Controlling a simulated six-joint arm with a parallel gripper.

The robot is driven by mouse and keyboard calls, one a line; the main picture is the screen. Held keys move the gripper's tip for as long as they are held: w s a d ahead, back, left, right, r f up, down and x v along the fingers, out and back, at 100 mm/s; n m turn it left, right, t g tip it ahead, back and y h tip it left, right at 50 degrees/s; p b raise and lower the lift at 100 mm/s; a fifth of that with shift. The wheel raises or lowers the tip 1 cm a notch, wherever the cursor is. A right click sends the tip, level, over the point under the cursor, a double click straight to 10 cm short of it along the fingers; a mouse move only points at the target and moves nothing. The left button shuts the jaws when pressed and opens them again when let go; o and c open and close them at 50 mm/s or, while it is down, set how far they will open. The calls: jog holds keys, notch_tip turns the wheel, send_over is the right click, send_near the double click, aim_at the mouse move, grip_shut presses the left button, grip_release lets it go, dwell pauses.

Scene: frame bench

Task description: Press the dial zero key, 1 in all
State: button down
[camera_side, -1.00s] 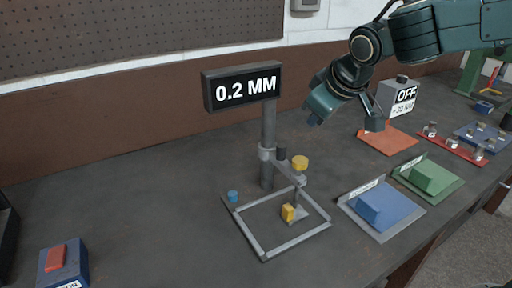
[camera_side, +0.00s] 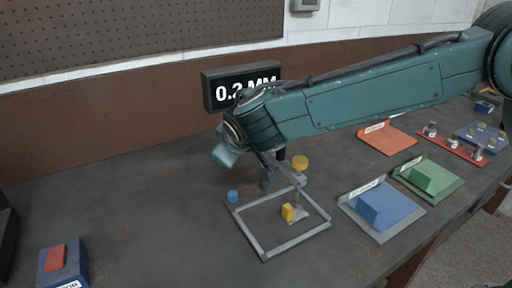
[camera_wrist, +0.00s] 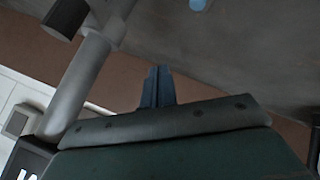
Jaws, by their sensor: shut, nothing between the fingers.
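A small blue round key (camera_side: 233,196), which I take to be the dial zero key, sits at the left back corner of the grey square frame (camera_side: 290,247). It shows at the top edge of the wrist view (camera_wrist: 198,4), partly cut off. My gripper (camera_side: 219,163) is above the key and apart from it, slightly to its left in the side view. Its fingers (camera_wrist: 157,72) are shut together and empty in the wrist view. The dial display (camera_side: 213,85) reads "0.2 MM", partly hidden behind my arm.
A grey post (camera_wrist: 82,80) stands close to my gripper. A yellow knob (camera_side: 301,162) and yellow block (camera_side: 288,212) are at the frame. Blue (camera_side: 375,232) and green (camera_side: 450,187) trays lie right.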

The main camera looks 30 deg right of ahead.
jog(key=shift+w+a+f, duration=0.25)
jog(key=shift+a+f, duration=0.15)
jog(key=shift+a, duration=0.1)
jog(key=shift+f, duration=0.1)
jog(key=shift+f, duration=4.35)
jog(key=shift+f, duration=0.9)
dwell(0.3)
jog(key=shift+r, duration=0.95)
jog(key=shift+r, duration=2.5)
